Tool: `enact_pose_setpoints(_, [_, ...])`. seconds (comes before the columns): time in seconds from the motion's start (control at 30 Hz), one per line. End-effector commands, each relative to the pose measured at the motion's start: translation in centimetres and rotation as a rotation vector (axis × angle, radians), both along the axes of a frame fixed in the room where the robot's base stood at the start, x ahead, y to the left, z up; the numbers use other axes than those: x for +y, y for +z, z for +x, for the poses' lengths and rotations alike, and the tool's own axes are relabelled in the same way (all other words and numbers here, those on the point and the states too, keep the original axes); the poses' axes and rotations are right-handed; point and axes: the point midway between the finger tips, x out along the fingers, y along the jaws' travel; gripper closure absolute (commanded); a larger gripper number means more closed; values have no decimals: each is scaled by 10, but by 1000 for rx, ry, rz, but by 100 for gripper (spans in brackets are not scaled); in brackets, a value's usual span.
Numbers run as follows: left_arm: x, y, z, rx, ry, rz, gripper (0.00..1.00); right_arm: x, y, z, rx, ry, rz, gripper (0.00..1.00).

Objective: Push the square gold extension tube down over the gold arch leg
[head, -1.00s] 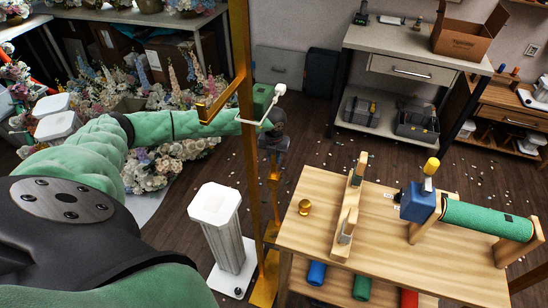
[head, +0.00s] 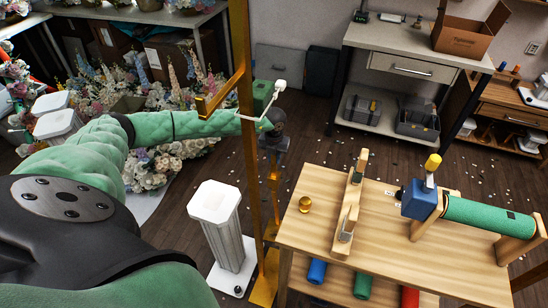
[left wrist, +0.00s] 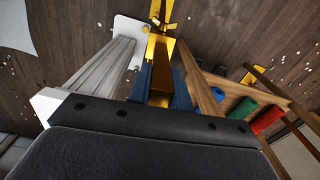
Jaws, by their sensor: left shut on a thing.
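The gold arch (head: 240,60) shows as a tall upright gold post with a short side arm, crossing the middle of the head view in front of my left forearm. My left gripper (head: 274,142) is behind and right of this post, pointing down. In the left wrist view, its blue fingers (left wrist: 161,88) are shut on a square gold tube (left wrist: 160,70). More gold continues below the fingers towards the floor, also visible under the gripper in the head view (head: 273,178). The joint between tube and leg is too small to make out. My right gripper is not in view.
A white fluted pedestal (head: 215,225) stands just left of the post. A wooden workbench (head: 400,260) is close on the right, with a gold knob (head: 305,204) and a green roll (head: 487,218) on it. Flowers (head: 165,165) lie behind my arm.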

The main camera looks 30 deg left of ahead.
Motion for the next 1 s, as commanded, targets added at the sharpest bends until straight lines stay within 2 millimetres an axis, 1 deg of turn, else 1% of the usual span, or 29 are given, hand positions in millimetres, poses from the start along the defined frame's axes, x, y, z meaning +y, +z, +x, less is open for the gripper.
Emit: enact_pose_setpoints(1.0, [0,-15,0,0,0,0,100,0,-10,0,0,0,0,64])
